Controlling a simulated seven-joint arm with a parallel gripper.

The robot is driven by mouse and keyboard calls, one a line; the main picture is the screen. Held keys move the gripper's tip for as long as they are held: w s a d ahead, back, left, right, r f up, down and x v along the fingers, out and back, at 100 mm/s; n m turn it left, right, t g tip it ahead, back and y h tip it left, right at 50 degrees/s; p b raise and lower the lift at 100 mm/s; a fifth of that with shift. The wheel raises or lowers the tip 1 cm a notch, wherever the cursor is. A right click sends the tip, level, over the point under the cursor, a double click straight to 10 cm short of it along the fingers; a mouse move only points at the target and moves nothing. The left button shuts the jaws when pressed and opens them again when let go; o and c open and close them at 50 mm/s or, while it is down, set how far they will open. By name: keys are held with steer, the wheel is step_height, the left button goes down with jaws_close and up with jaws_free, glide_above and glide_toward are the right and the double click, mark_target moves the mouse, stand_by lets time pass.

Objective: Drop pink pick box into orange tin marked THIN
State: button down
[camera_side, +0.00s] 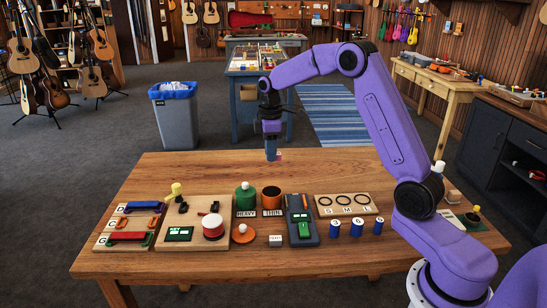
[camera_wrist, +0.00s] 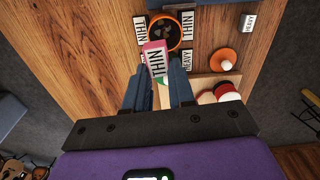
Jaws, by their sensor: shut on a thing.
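My gripper (camera_side: 271,154) is above the far part of the table, pointing down, beyond the orange tin. Only a small pink bit of the box (camera_side: 280,155) shows in the side view. The orange tin (camera_side: 271,204) stands open on the table with a THIN label in front. In the wrist view the tin (camera_wrist: 187,21) has dark contents and lies just ahead of the box; the two appear apart in height.
A green tin (camera_side: 246,200) marked HEAVY stands left of the orange tin. An orange lid (camera_side: 243,235) and a small white HEAVY box (camera_side: 276,241) lie in front. A dark device (camera_side: 302,230) is to the right. The table's far strip is clear.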

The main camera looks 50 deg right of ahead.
step_height(320, 180, down, 6)
stand_by(0.6)
steer(key=shift+w, duration=0.1)
steer(key=c, duration=0.9)
jaws_free()
steer(key=shift+o, duration=0.2)
step_height(320, 180, up, 18)
steer(key=shift+f, duration=0.25)
